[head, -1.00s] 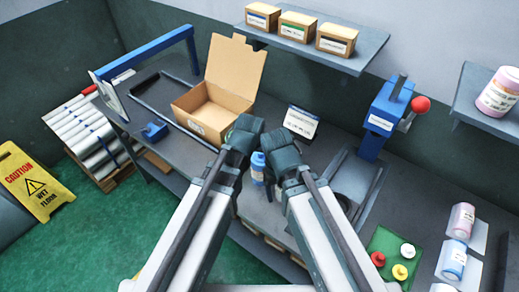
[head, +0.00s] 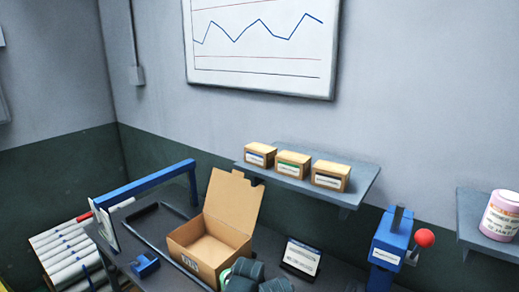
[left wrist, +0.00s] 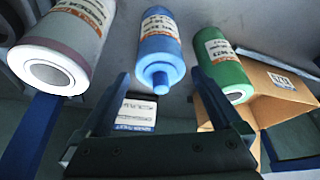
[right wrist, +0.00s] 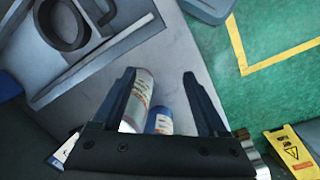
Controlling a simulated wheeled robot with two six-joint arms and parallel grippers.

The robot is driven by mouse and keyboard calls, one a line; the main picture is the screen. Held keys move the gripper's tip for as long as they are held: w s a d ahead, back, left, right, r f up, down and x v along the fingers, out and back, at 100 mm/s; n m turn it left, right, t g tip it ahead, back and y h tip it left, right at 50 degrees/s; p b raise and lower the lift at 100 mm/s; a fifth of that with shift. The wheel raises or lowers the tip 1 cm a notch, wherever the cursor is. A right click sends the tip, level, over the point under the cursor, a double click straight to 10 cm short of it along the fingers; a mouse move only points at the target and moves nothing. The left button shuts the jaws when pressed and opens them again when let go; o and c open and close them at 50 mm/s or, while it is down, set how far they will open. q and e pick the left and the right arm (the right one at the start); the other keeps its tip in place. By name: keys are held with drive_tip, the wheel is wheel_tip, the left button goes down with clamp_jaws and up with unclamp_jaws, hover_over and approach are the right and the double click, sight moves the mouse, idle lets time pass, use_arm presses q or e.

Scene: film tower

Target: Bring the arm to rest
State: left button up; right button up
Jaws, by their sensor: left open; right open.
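My left gripper (left wrist: 162,85) is open in the left wrist view, its fingers apart with nothing held. My right gripper (right wrist: 160,82) is open in the right wrist view. In the head view only dark parts of my arms show at the bottom edge; the fingertips are not visible.
An open cardboard box (head: 190,238) and a small sign (head: 300,257) stand on the bench. A blue press with a red knob (head: 424,238) is at right. A wall shelf (head: 345,182) holds small boxes. A yellow floor sign (right wrist: 293,148) stands on green floor.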

use_arm(q)
drive_tip(key=b+x, duration=0.7)
drive_tip(key=x, duration=0.1)
drive_tip(key=shift+w+f, duration=0.15)
drive_tip(key=shift+f, duration=0.25)
use_arm(e)
wheel_tip(320, 180, down, 8)
drive_tip(key=shift+f, duration=0.1)
use_arm(q)
drive_tip(key=shift+r, duration=0.15)
